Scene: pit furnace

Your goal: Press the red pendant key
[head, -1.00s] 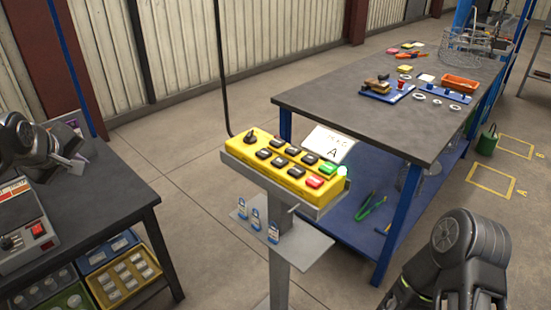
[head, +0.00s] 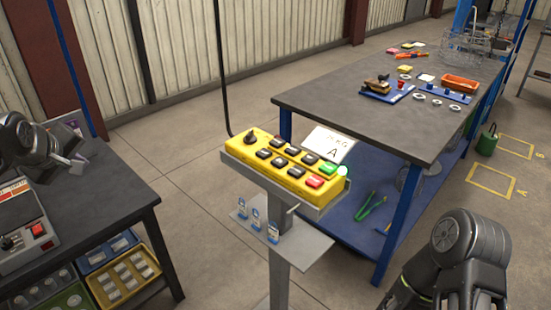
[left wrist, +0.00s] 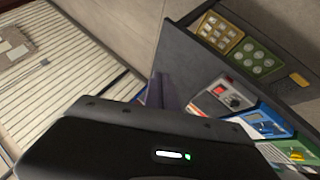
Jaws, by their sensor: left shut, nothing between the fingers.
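The yellow pendant (head: 275,165) lies in a grey tray on a post in the middle of the head view. Its red key (head: 315,181) is at the near right end, just in front of the green key (head: 328,169); several black keys fill the rest. My left gripper (head: 72,160) is shut and empty over the left table, well left of the pendant. My right arm is at the lower right, apart from the pendant; its gripper (head: 396,300) is cut by the frame edge, and its fingers are unclear.
The left table (head: 120,195) holds a control box with a red switch (head: 38,229), also in the left wrist view (left wrist: 226,98). A long workbench (head: 350,115) with tools and an orange tray (head: 460,84) stands behind.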

